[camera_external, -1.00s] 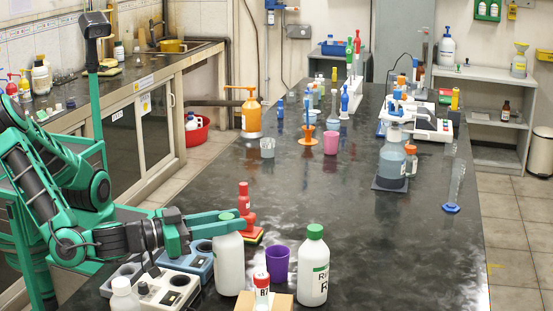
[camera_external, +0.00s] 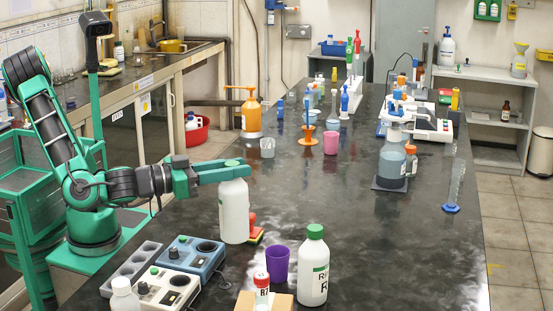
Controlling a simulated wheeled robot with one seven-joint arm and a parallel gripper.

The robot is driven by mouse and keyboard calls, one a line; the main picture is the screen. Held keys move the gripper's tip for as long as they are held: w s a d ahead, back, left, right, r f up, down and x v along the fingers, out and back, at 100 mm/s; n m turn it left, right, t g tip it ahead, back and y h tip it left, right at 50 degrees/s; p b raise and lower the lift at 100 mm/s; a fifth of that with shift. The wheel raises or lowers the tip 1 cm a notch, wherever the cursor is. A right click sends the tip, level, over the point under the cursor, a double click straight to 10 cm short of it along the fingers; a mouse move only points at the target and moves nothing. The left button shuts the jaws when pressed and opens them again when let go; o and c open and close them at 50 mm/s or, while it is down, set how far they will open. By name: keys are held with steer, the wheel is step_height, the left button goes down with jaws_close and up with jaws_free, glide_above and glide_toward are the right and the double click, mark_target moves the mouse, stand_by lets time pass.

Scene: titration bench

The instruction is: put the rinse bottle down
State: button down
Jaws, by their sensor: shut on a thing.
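A white bottle with a green cap (camera_external: 234,212) is upright in my gripper (camera_external: 232,170), which is shut around its top. No label shows on its visible side. It appears to be held above the bench, though the gap under it is hard to judge. A second white bottle with a green cap (camera_external: 314,272) stands on the bench at the front; its partly readable label starts with "Ri". Which of the two is the rinse bottle cannot be read from the labels.
The dark bench (camera_external: 330,200) has wide clear room in the middle. A red stack (camera_external: 253,228) is partly hidden behind the held bottle. A purple cup (camera_external: 278,263), a blue instrument (camera_external: 192,257) and a pale instrument (camera_external: 165,290) stand in front. A glass beaker (camera_external: 268,147) stands farther back.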

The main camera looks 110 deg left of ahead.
steer(key=shift+s+a+r, duration=0.2)
steer(key=shift+a+r, duration=0.4)
steer(key=shift+a, duration=0.35)
steer(key=w+a+f+n+g+y, duration=0.1)
steer(key=a+n+g+y, duration=0.2)
steer(key=a, duration=1.5)
steer(key=w+a+n+g+y, duration=0.2)
steer(key=a+g, duration=0.2)
steer(key=a, duration=1.5)
steer(key=s+a+n+g+y, duration=0.1)
steer(key=s+a+n+g, duration=0.1)
steer(key=s+a, duration=0.65)
steer(key=s+a+r+n+g, duration=0.1)
steer(key=s+a+g, duration=0.3)
steer(key=a, duration=0.8)
steer(key=s+a+n+g+y, duration=0.1)
steer(key=s+a+n, duration=0.1)
steer(key=s+a, duration=0.7)
steer(key=w+d+f, duration=0.3)
steer(key=w+f, duration=0.7)
steer(key=w, duration=0.1)
steer(key=shift+d+f, duration=0.4)
steer(key=shift+f, duration=0.1)
